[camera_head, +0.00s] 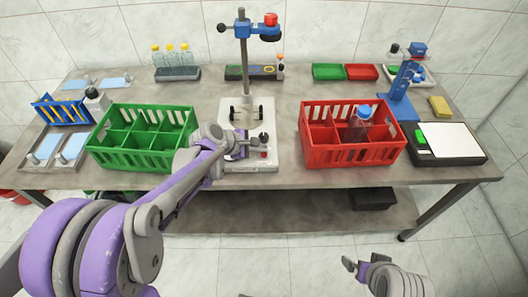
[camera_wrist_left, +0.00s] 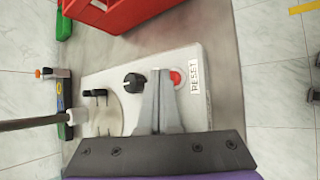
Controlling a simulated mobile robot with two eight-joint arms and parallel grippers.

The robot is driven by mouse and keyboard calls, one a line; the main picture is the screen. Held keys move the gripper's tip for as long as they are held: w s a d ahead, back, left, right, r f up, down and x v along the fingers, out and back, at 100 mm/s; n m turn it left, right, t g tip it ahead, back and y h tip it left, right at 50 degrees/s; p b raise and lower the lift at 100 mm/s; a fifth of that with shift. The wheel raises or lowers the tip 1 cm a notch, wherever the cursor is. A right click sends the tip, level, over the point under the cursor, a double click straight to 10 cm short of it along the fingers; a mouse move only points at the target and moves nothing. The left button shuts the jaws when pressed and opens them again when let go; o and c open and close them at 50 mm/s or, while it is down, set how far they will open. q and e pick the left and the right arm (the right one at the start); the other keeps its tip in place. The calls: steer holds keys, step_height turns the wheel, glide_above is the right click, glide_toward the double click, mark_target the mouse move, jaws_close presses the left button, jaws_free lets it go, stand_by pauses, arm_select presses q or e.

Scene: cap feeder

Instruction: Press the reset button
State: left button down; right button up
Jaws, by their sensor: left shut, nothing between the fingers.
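The red reset button (camera_head: 264,154) sits on the front part of the pale base of the capping stand (camera_head: 262,166). In the left wrist view the red button (camera_wrist_left: 177,78) lies beside a white RESET label (camera_wrist_left: 194,77), with a black knob (camera_wrist_left: 133,83) on its other side. My left gripper (camera_head: 245,146) is shut and empty over the base. In the left wrist view its fingertips (camera_wrist_left: 160,72) show between the knob and the button, right next to the button; I cannot tell whether they touch it. My right gripper (camera_head: 354,266) is low in front of the table, away from the stand.
A green crate (camera_head: 140,158) with compartments stands left of the stand. A red crate (camera_head: 350,155) holding a blue-capped bottle (camera_head: 360,120) stands to its right. The stand's upright column (camera_head: 244,75) rises behind the base. A scale (camera_head: 445,158) is at the far right.

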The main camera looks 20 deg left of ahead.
arm_select(q)
steer(key=shift+r, duration=0.35)
steer(key=shift+r, duration=0.1)
step_height(320, 180, up, 5)
steer(key=p, duration=0.3)
stand_by(0.5)
stand_by(0.4)
steer(key=s+a+m+g+y+p, duration=0.1)
steer(key=s+m+y, duration=0.4)
steer(key=s+m, duration=1.4)
steer(key=s+p, duration=0.1)
steer(key=s, duration=0.6)
steer(key=shift+a+g+y, duration=0.3)
steer(key=shift+a+g, duration=0.1)
